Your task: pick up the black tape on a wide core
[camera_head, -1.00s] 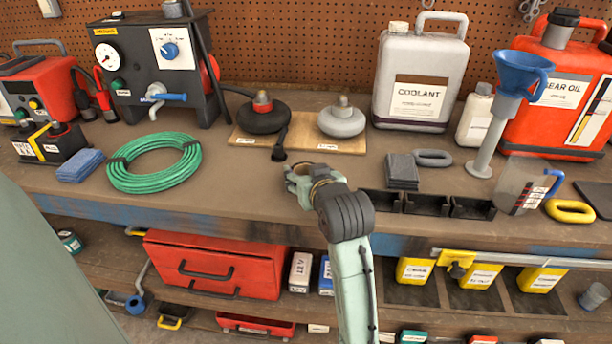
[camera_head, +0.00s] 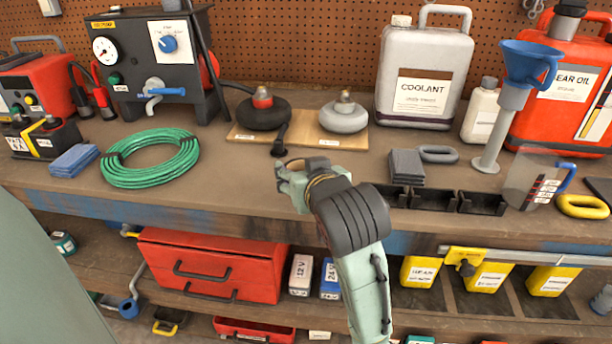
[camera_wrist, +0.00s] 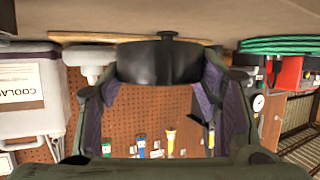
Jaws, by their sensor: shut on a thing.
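My gripper (camera_head: 290,178) is over the front part of the workbench, in front of the wooden board with the two pucks. In the wrist view, my gripper (camera_wrist: 160,80) has its two purple-padded fingers against both sides of a wide black round band, the black tape (camera_wrist: 160,64). The gripper is shut on it. The tape's core cannot be made out.
Behind my gripper stand a black puck (camera_head: 263,114) and a grey puck (camera_head: 343,117) on the board. A green hose coil (camera_head: 150,160) lies left. A coolant jug (camera_head: 422,75) stands behind. Bench around the gripper's left is clear.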

